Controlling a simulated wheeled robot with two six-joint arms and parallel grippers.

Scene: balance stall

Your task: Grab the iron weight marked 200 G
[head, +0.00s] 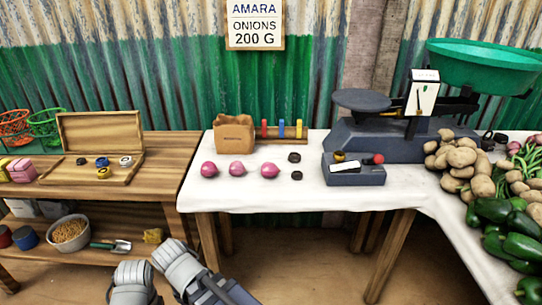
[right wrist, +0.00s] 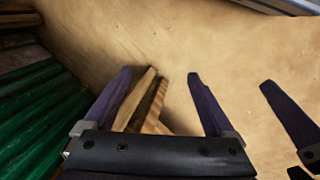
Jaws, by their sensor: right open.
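Two dark round weights, an upper one (head: 294,157) and a lower one (head: 297,175), lie on the white cloth, right of the onions. Several small round weights (head: 102,162) with coloured tops lie in an open wooden case (head: 75,175) on the left wooden table. I cannot read a 200 G mark on any weight. My right gripper (right wrist: 158,75) is open and empty over bare floor and wooden legs in the right wrist view. Purple finger-like parts (right wrist: 290,115) at that view's right edge seem to be my left gripper; its opening is unclear. Both arms show low in the head view.
A sign (head: 255,25) reads AMARA ONIONS 200 G. Three onions (head: 236,169), a paper bag (head: 234,134) and a balance scale (head: 375,140) stand on the white-clothed table (head: 250,195). A grey box (head: 353,176) stands before the scale. Potatoes (head: 460,158) and peppers lie right.

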